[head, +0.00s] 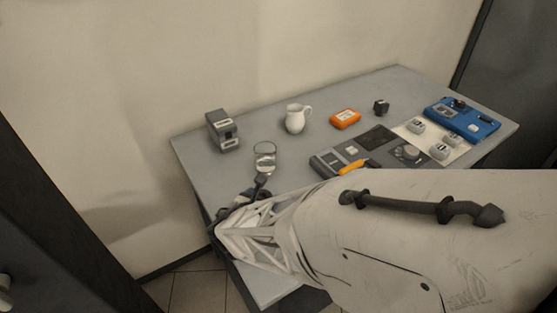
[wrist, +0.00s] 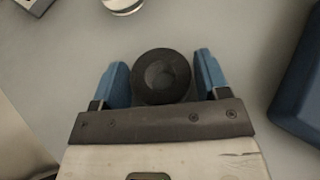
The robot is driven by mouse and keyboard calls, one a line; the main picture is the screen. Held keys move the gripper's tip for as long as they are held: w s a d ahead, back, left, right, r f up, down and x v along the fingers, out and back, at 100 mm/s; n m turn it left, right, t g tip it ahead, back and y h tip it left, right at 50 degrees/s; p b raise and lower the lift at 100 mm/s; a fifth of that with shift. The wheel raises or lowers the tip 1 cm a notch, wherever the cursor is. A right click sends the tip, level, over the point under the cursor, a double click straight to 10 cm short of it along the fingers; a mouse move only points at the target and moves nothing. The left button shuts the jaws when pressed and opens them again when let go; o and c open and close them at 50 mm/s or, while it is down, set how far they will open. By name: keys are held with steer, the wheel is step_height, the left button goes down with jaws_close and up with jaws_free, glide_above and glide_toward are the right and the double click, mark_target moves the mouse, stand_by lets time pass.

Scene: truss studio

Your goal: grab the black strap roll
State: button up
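The black strap roll (wrist: 161,76) is a round, dark ring with a hollow centre. In the wrist view it sits between the two blue fingers of my gripper (wrist: 161,80). Thin strips of grey show between the roll and the fingers, so the gripper looks open around it and not closed on it. In the head view my gripper (head: 236,205) is low over the left front part of the grey table (head: 200,172). The roll cannot be made out there, behind my gripper and arm.
A blue device (head: 462,120) lies at right. A blue object (wrist: 302,90) is right of the fingers.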

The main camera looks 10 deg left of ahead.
steer(key=c, duration=0.5)
steer(key=shift+r, duration=0.1)
steer(key=shift+r, duration=4.95)
